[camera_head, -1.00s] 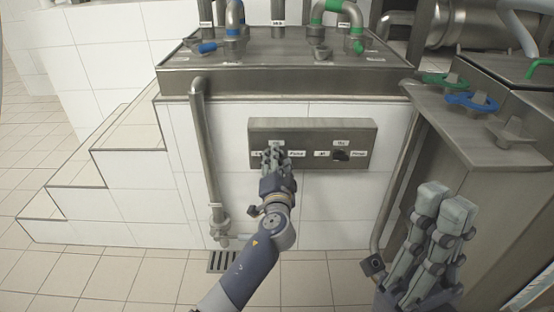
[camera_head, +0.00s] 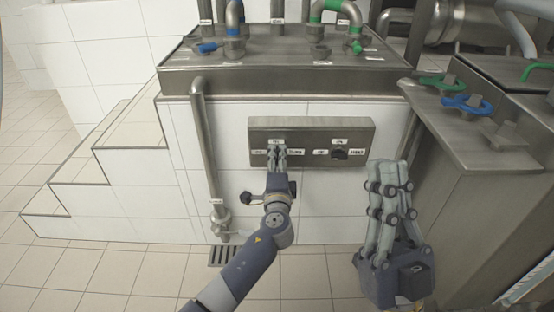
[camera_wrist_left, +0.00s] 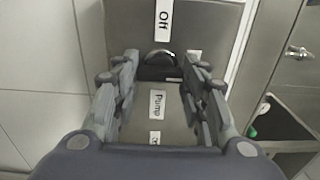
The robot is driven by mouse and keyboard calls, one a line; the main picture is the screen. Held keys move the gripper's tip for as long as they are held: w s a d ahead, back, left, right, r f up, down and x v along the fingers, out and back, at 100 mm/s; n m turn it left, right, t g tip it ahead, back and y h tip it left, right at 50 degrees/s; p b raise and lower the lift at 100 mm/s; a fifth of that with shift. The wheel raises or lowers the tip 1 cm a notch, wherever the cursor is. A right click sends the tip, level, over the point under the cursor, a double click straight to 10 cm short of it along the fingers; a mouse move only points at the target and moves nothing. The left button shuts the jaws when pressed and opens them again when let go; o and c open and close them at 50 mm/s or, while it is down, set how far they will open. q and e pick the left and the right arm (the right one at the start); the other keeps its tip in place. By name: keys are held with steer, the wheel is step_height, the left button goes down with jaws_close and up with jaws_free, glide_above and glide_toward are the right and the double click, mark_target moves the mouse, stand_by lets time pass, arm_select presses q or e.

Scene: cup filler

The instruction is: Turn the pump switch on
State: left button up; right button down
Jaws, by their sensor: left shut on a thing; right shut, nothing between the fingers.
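A grey metal switch panel (camera_head: 312,126) is on the white tiled wall and carries two rotary switches. My left gripper (camera_head: 277,152) is at the left switch and hides most of it in the head view. In the left wrist view, the dark round pump switch (camera_wrist_left: 158,66) sits between the fingertips, which are shut on it. An "Off" label (camera_wrist_left: 165,20) and a "Pump" label (camera_wrist_left: 157,104) flank it. Which way the switch points cannot be told. My right gripper (camera_head: 390,170) is shut and empty, in front of the wall, right of the panel.
The other black switch (camera_head: 339,154) is on the panel's right half. A vertical pipe (camera_head: 207,150) runs down left of the panel. Metal counters with blue and green valves (camera_head: 467,104) stand at the right. Tiled steps (camera_head: 95,170) are at the left.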

stand_by(0.4)
arm_select(q)
steer(key=o, duration=1.1)
steer(key=shift+c, duration=0.2)
steer(key=s, duration=1.2)
steer(key=shift+d, duration=0.1)
